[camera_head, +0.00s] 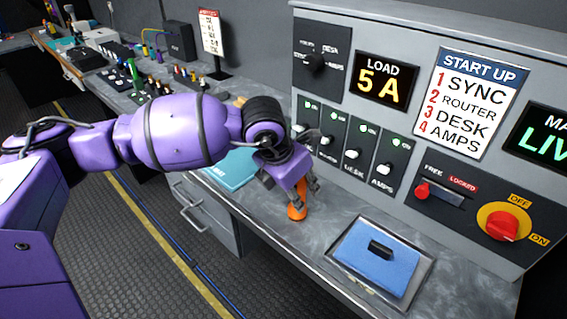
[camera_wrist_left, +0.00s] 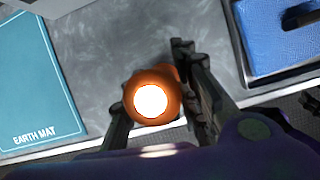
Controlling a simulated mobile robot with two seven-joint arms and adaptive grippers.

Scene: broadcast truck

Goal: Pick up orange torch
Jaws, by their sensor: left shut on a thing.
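The orange torch (camera_head: 297,210) stands roughly upright at the front of the grey counter in the head view, below my left gripper (camera_head: 304,190). In the left wrist view the torch (camera_wrist_left: 155,97) shows from above, with a bright white round end. My left gripper (camera_wrist_left: 158,108) has one dark finger on each side of the torch and is shut on it. The torch's lower end appears at or close to the counter; I cannot tell whether it touches.
A teal earth mat (camera_wrist_left: 38,85) lies to the left. The control panel (camera_head: 420,200) with switches and a red knob (camera_head: 502,226) rises behind. The counter's front edge is close.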

